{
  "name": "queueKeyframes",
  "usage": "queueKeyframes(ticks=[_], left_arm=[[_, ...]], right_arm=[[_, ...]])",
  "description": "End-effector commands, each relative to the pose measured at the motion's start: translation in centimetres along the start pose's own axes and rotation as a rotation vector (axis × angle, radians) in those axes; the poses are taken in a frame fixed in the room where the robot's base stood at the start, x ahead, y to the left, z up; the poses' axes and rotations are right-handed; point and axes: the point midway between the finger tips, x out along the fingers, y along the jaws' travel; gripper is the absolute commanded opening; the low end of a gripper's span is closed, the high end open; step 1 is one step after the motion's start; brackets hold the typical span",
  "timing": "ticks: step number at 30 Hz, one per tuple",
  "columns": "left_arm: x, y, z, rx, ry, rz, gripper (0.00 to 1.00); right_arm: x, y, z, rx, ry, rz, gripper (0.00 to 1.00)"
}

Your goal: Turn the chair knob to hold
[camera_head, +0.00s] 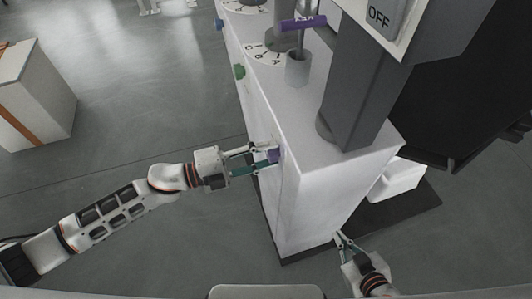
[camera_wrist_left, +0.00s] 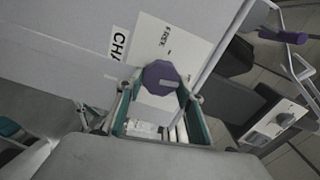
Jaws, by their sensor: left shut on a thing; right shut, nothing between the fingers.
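The chair knob is a purple knob (camera_wrist_left: 161,77) on a white label plate (camera_wrist_left: 178,45) with small print, of which "FREE" seems readable, in the left wrist view. It also shows in the head view (camera_head: 272,156) on the near side face of the white column base. My left gripper (camera_head: 262,160) reaches it from the left. Its two green-edged fingers (camera_wrist_left: 160,98) stand on either side of the knob and are shut on it. A pale mark on the knob points right. My right gripper (camera_head: 342,240) is shut and empty near the base's lower front corner.
The white column base (camera_head: 330,185) carries a dark grey column (camera_head: 352,95) with an OFF switch (camera_head: 379,16). On its top are a lettered dial (camera_head: 265,54), a grey cup (camera_head: 297,68) and a purple handle (camera_head: 303,23). A green knob (camera_head: 239,71) is farther along the side.

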Motion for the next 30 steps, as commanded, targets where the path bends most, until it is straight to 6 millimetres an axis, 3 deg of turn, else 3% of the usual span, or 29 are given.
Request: queueKeyframes(ticks=[12,27,28,30], left_arm=[[0.03,0.19,-0.14,0.162,0.003,0.0,0.15],[0.03,0.16,-0.12,0.183,0.002,0.0,0.15],[0.03,0.16,-0.12,0.182,0.002,0.0,0.39],[0.03,0.16,-0.11,0.182,0.002,0.0,0.52]], right_arm=[[0.13,0.3,-0.17,-0.006,0.006,0.005,0.0],[0.22,0.28,0.12,-0.006,0.001,0.005,0.0],[0.22,0.28,0.16,-0.006,0.001,0.005,0.0],[0.23,0.26,0.21,-0.006,0.0,0.004,0.0]])
